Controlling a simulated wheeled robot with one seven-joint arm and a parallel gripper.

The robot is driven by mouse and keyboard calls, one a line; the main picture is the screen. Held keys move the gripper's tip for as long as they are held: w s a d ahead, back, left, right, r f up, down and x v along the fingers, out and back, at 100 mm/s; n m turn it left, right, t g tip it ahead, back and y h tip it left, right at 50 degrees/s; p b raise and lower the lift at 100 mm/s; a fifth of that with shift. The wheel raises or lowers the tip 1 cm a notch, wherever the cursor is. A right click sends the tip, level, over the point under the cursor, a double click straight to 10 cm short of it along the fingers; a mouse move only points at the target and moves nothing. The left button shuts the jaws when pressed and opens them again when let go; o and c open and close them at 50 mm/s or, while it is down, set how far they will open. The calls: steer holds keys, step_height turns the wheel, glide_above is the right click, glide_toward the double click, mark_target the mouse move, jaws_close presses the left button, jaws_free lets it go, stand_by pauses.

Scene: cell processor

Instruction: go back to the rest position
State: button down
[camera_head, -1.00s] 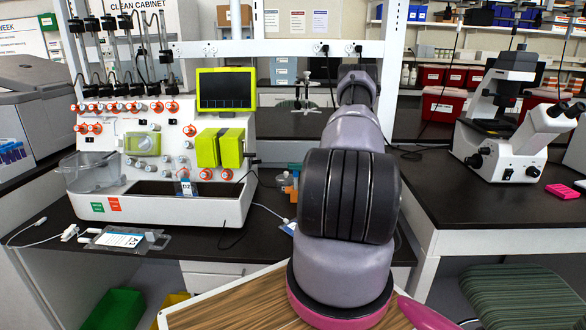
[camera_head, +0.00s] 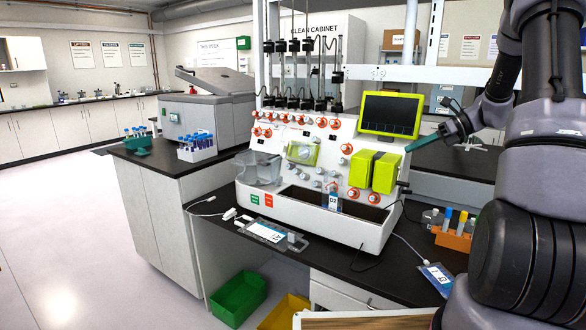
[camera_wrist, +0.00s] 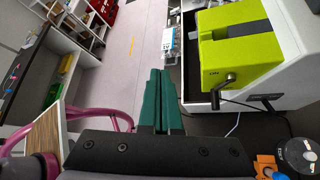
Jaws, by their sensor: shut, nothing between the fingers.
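My gripper (camera_head: 425,143) is in the head view, at the end of my arm, in front of the cell processor's right side near its screen. In the wrist view its teal fingers (camera_wrist: 160,92) lie together with nothing between them. The cell processor (camera_head: 320,210) stands on the dark bench, with a lime-framed screen (camera_head: 390,114) and lime blocks on its front. In the wrist view a lime block (camera_wrist: 240,50) with a crank is to the right of my fingers, apart from them.
An orange tube rack (camera_head: 452,238) and a labelled bag (camera_head: 436,277) lie on the bench right of the processor. Another bag (camera_head: 268,232) lies at its front. A green bin (camera_head: 238,298) is on the floor. The floor at left (camera_head: 60,230) is clear.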

steer(key=s+a+r+n+h, duration=0.5)
steer(key=s+a+r+n, duration=0.45)
steer(key=s+n, duration=0.2)
steer(key=s+a+r+n+t+h, duration=0.1)
steer(key=s+r+n+t+h, duration=0.1)
steer(key=s+n, duration=0.3)
steer(key=s+a+r+n+t+h, duration=0.1)
steer(key=s+r+n+t+h, duration=0.1)
steer(key=s+n, duration=0.4)
steer(key=shift+s+r, duration=0.75)
steer(key=shift+s, duration=1.75)
steer(key=shift+n, duration=0.25)
